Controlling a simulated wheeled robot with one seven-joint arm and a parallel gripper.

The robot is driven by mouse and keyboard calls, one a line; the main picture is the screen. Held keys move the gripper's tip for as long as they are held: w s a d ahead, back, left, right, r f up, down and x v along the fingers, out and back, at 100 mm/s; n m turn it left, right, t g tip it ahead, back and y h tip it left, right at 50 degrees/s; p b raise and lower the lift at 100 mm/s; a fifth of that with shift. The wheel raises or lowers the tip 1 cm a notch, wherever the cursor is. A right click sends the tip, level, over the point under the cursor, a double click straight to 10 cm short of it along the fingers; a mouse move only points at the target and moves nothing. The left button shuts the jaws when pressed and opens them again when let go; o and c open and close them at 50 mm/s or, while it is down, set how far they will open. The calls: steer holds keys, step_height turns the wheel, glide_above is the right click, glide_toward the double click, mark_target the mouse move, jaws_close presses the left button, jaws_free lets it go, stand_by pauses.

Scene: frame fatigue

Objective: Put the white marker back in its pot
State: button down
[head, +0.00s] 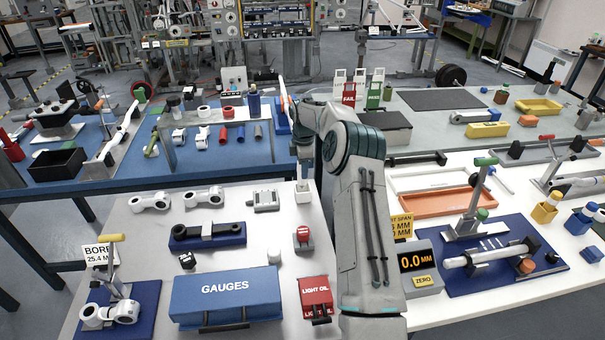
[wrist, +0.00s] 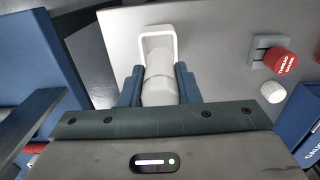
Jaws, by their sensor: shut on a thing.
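My gripper (wrist: 158,88) is shut on the white marker (wrist: 158,72), with a dark blue finger on each side of it in the wrist view. The white pot (wrist: 173,42) is a square-rimmed holder just beyond the fingers. The marker's far end lines up with the pot's opening; I cannot tell how deep it is inside. In the head view the pot (head: 303,196) stands on the white table directly below my gripper (head: 304,166). There the marker is mostly hidden by the gripper.
A red thread gauge (head: 303,234) stands on its stand in front of the pot. A grey metal piece (head: 265,200) lies left of the pot. The blue gauges case (head: 227,296) and red light oil box (head: 316,293) are nearer the front. A blue table (head: 225,178) adjoins behind.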

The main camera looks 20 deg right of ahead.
steer(key=shift+w+a+f, duration=0.1)
steer(key=shift+w, duration=0.05)
steer(key=shift+f+p, duration=0.65)
steer(key=shift+f, duration=1.15)
steer(key=shift+f, duration=0.3)
steer(key=c, duration=1.1)
jaws_free()
steer(key=shift+r, duration=0.1)
